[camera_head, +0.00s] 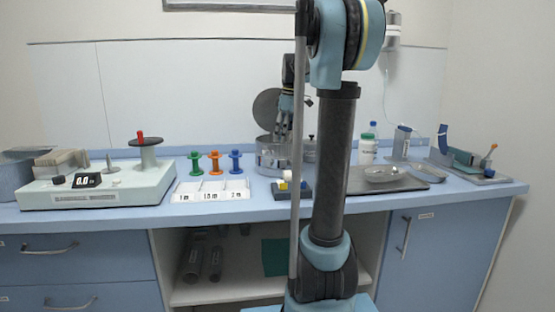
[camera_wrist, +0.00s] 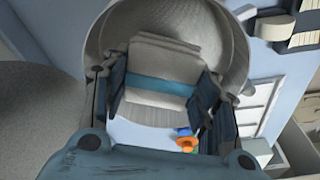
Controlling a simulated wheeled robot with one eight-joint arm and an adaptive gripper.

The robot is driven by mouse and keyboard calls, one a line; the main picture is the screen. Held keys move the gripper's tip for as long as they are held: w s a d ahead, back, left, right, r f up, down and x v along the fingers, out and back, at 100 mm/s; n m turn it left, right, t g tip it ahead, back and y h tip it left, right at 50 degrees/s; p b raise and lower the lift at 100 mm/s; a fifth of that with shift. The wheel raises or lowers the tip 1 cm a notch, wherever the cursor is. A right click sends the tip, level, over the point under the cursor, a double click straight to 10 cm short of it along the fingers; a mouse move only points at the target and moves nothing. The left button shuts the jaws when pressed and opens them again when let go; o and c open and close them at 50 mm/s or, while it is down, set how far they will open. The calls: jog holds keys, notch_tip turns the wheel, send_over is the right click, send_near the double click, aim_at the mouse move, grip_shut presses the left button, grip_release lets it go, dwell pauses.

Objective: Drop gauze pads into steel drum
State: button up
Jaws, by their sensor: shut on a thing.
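The steel drum (camera_head: 270,156) stands on the counter with its round lid (camera_head: 268,110) raised behind it. In the wrist view its curved grey wall (camera_wrist: 212,30) surrounds the space beyond my fingers. My gripper (camera_head: 285,125) points down at the drum, with its tips around rim height. In the wrist view my gripper (camera_wrist: 160,100) is shut on a stack of pale gauze pads (camera_wrist: 160,52) with a teal band around it. The pads lie between the two fingers, within the outline of the drum. The head view does not show clearly whether they touch the drum's floor.
A dark block (camera_head: 292,191) sits before the drum.

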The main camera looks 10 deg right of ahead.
jog(key=o, duration=1)
jog(key=shift+c, duration=0.2)
notch_tip(320, 180, up, 12)
jog(key=d, duration=0.1)
jog(key=shift+s+d, duration=0.3)
jog(key=shift+s+f, duration=0.1)
jog(key=shift+f, duration=0.05)
